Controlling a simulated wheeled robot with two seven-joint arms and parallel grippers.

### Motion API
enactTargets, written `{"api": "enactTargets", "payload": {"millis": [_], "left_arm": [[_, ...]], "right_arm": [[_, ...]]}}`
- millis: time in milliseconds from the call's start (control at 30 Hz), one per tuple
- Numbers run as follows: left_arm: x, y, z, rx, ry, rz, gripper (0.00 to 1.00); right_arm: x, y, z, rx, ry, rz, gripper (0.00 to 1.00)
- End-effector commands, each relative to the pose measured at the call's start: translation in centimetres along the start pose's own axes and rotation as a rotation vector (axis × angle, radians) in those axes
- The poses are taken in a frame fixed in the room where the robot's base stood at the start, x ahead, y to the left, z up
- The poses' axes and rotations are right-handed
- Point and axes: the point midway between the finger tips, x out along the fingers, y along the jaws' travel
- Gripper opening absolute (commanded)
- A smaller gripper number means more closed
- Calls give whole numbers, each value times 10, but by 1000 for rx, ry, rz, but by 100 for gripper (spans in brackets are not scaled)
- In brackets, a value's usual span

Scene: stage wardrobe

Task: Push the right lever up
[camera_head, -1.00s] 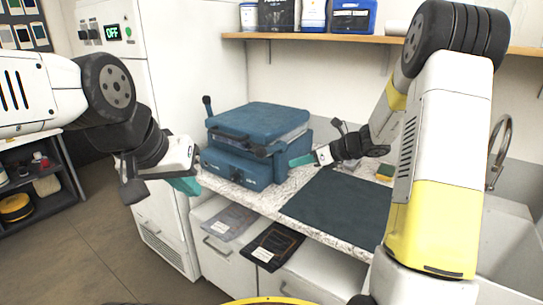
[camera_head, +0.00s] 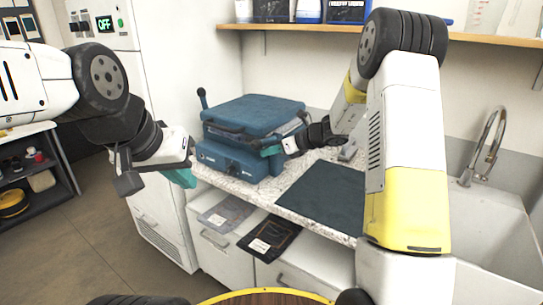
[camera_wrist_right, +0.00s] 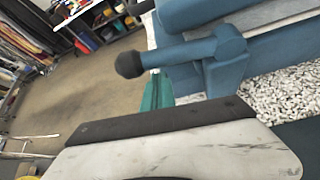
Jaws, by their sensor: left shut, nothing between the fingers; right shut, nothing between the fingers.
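The blue press (camera_head: 245,135) sits on the speckled counter. Its left lever (camera_head: 202,98) stands upright with a black knob. Its right lever (camera_wrist_right: 200,52) is blue with a black ball knob and lies roughly level, pointing out from the press, in the right wrist view. In the head view it is hard to make out beside my gripper. My right gripper (camera_head: 270,150) is shut and empty at the press's right front. Its green fingertip (camera_wrist_right: 157,92) is close below the lever near the knob; I cannot tell if they touch. My left gripper (camera_head: 184,177) is shut and empty, left of the press.
A dark mat (camera_head: 322,193) lies on the counter right of the press. A sink (camera_head: 495,225) with a tap (camera_head: 488,148) is further right. A shelf (camera_head: 290,30) with containers hangs above. A white cabinet (camera_head: 170,80) stands behind left.

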Motion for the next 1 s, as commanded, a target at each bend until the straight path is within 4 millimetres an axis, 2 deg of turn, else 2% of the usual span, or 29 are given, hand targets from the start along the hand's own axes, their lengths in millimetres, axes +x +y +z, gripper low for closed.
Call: {"api": "enactTargets", "payload": {"millis": [133, 567, 1000], "left_arm": [[0, 0, 0, 0, 0, 0, 0], [0, 0, 0, 0, 0, 0, 0], [0, 0, 0, 0, 0, 0, 0]], "right_arm": [[-2, 0, 6, -1, 1, 0, 0], [-3, 0, 7, 7, 1, 4, 0], [-8, 0, 16, 93, -1, 55, 0]]}}
